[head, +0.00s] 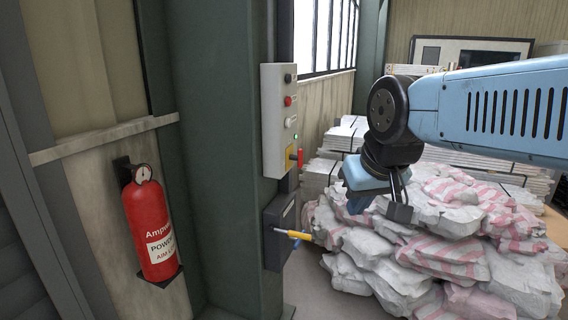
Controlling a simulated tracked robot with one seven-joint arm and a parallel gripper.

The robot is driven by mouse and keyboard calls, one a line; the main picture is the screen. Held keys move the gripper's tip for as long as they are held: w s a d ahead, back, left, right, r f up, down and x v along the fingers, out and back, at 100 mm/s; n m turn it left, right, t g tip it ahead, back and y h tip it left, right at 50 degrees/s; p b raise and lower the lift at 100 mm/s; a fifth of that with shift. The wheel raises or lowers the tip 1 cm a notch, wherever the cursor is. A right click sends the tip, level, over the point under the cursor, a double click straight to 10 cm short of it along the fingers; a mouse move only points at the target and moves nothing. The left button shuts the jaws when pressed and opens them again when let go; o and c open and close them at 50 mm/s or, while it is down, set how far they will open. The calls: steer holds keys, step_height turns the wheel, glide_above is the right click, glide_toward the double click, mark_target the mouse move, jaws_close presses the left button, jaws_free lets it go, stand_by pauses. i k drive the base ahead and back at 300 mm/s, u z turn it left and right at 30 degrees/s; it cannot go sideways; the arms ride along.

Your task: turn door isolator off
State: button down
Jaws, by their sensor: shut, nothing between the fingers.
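A tall light-grey control box (275,110) is mounted on the dark green column, with dark and red buttons and a small green light. Near its lower end is a yellow plate with a red rotary handle (298,157), which looks like the isolator switch. Its exact on or off position is too small to read. My gripper (380,208) hangs to the right of both boxes, pointing down, shut and empty. It touches neither box in this view.
A red fire extinguisher (150,225) hangs on the wall at left. The green column (228,160) stands behind the boxes. A heap of white and pink sacks (440,250) and stacked boards (343,138) fill the right. Open space lies between my gripper and the control box.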

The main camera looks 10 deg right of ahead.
mark_target(299, 157)
steer(key=k, duration=0.85)
steer(key=z, duration=0.2)
steer(key=i, duration=1.7)
steer(key=z, duration=0.85)
